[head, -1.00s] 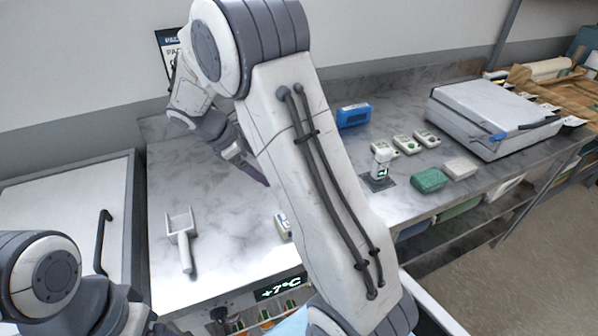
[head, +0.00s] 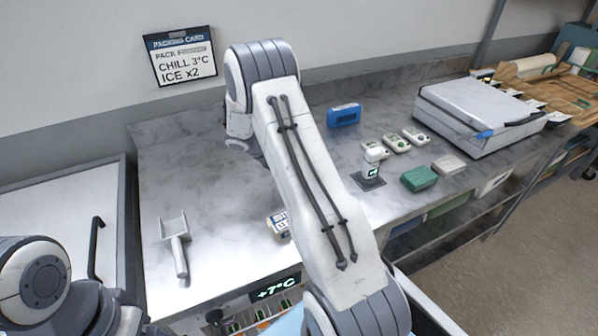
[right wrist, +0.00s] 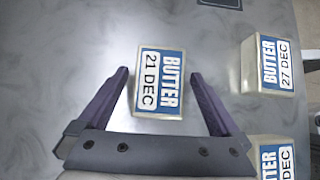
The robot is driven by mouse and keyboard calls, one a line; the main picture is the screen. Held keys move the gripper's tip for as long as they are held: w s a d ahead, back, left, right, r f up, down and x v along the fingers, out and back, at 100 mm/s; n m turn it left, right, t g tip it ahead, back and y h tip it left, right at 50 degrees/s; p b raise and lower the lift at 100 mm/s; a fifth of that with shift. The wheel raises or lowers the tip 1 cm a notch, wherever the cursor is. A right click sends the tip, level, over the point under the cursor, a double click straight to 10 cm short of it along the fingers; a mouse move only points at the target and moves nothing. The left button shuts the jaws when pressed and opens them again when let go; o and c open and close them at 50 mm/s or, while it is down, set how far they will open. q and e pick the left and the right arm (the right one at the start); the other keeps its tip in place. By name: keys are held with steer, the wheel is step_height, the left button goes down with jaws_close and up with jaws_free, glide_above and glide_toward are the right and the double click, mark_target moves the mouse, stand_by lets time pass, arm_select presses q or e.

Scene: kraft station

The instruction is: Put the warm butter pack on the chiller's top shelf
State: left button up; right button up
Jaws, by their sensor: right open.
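A butter pack dated 21 DEC (right wrist: 160,82) lies on the steel counter in the right wrist view. My right gripper (right wrist: 161,76) is open, with one finger on each side of this pack and a gap to both. A second butter pack, dated 27 DEC (right wrist: 268,66), and a third, cut off by the frame (right wrist: 277,158), lie to the right. In the head view one butter pack (head: 279,225) shows partly behind my right arm, which hides my right gripper. The chiller's display (head: 276,288) reads +7°C below the counter's front edge; its shelves are mostly hidden. My left gripper is out of view.
A white scoop (head: 176,247) lies on the counter's left. A small upright device (head: 373,163), a blue box (head: 344,115), a green pack (head: 419,178) and a large grey case (head: 480,115) stand to the right. A packing card (head: 181,58) hangs on the wall.

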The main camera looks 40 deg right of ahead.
steer(key=shift+s+d+f, duration=0.1)
steer(key=shift+d+f, duration=0.25)
steer(key=shift+f, duration=0.1)
steer(key=c, duration=1.5)
jaws_close()
steer(key=shift+r, duration=0.2)
